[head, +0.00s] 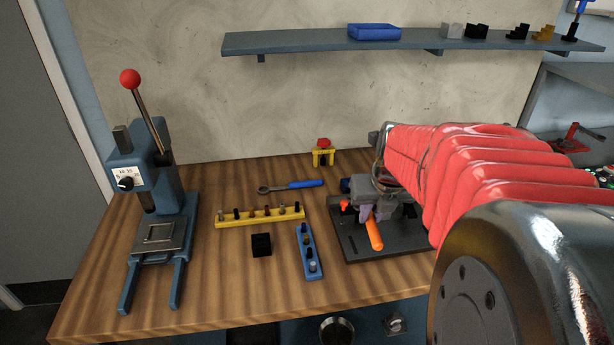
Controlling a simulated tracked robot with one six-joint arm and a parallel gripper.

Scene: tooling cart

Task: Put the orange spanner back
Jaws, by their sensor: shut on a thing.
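The orange spanner (374,234) is held by my gripper (369,212), which is shut on it. Its orange handle tilts down toward the front, over a dark plate (352,253) on the right part of the bench. The spanner's head is hidden behind the gripper. I cannot tell whether the spanner touches the plate. My red-sleeved arm covers much of the view on the right.
A blue-handled spanner (292,186) lies on the wooden bench (190,300). Yellow (262,217) and blue (308,254) racks hold small pieces near a black block (261,245). A blue press (165,215) with a red-knobbed lever stands left. A shelf (300,43) crosses the wall.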

